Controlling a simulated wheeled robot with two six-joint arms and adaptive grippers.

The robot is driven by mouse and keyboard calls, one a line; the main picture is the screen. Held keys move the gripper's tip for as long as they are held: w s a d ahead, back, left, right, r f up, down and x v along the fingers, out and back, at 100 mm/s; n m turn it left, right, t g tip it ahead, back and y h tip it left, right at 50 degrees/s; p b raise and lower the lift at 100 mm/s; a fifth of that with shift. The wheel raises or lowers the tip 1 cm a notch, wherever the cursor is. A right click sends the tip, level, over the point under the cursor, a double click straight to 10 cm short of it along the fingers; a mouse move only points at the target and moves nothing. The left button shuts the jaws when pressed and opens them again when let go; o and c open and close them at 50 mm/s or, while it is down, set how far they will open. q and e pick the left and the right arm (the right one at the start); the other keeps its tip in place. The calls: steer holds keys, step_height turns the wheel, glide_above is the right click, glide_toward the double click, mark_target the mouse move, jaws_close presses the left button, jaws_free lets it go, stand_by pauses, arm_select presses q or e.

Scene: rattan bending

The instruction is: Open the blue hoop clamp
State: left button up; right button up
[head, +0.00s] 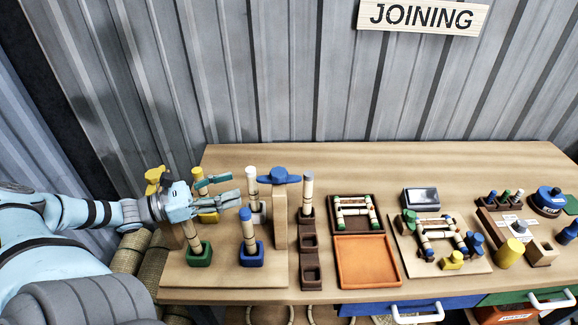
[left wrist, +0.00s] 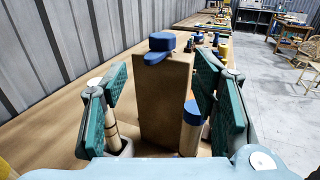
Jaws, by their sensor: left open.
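The blue hoop clamp (head: 279,176) sits on top of an upright wooden post (head: 280,220) on the table, its flat blue lever spreading across the top. It also shows in the left wrist view (left wrist: 162,42), straight ahead above the post (left wrist: 162,100). My left gripper (head: 228,189) is open and empty, pointing right toward the post, a short way left of the clamp and apart from it. In the left wrist view its two green-padded fingers (left wrist: 162,88) stand to either side of the post. My right gripper is not in view.
A blue-based upright rod (head: 249,238) and a white-topped rod (head: 251,190) stand near the gripper. A green-based rod (head: 196,245) and a yellow clamp (head: 154,179) are farther left. A dark rack (head: 308,240) and an orange tray (head: 367,262) lie right of the post.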

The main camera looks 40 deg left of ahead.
mark_target(271, 175)
arm_select(q)
steer(key=b+x, duration=0.1)
steer(key=x, duration=1.1)
steer(key=shift+d+r, duration=0.15)
steer(key=shift+d, duration=0.05)
steer(key=shift+w+d, duration=0.35)
steer(key=shift+w, duration=0.1)
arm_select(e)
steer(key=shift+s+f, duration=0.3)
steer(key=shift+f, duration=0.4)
arm_select(q)
steer(key=c, duration=1.2)
